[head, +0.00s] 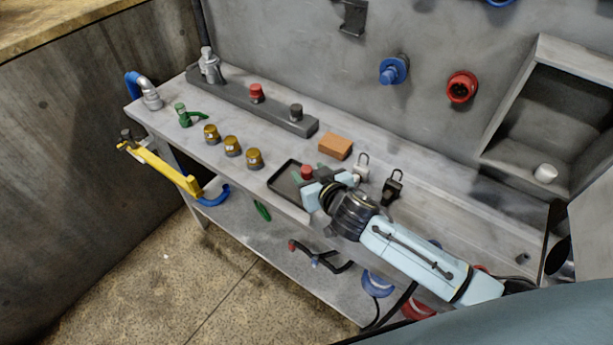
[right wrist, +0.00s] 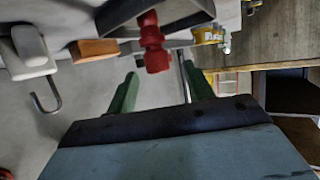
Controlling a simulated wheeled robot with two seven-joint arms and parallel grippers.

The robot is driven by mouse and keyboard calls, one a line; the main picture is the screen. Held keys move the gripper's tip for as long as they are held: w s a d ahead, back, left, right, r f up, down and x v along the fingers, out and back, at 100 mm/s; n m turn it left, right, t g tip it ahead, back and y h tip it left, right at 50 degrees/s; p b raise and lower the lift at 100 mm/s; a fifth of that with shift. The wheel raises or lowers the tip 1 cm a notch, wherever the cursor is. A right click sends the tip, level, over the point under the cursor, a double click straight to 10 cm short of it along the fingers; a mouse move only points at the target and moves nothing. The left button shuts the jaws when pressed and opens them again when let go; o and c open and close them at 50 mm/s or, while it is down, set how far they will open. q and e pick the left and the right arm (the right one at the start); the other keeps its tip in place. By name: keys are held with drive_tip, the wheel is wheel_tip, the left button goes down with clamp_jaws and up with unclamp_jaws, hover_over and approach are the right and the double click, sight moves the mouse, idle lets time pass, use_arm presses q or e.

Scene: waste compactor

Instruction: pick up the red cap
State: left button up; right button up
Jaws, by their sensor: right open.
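A red cap (head: 307,172) shows at the black tray (head: 275,181) on the bench, right at my right gripper's fingers. In the right wrist view, the red cap (right wrist: 153,48) lies just ahead of the fingertips, roughly between them, with the dark tray (right wrist: 190,18) behind it. Whether a finger touches the cap is unclear. A second red cap (head: 256,92) sits on the dark grey bar (head: 225,93). My left gripper is out of view.
An orange-brown block (head: 335,146) and two padlocks, one light (head: 361,168) and one black (head: 393,188), stand close by my right gripper. Several brass caps (head: 232,146) line the bench's front. A yellow-handled tool (head: 165,170) juts past the left edge.

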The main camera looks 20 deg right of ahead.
sight(303, 167)
drive_tip(key=shift+x, duration=2.6)
drive_tip(key=shift+s+d+f, duration=0.1)
drive_tip(key=shift+s+f, duration=0.05)
drive_tip(key=c, duration=1.1)
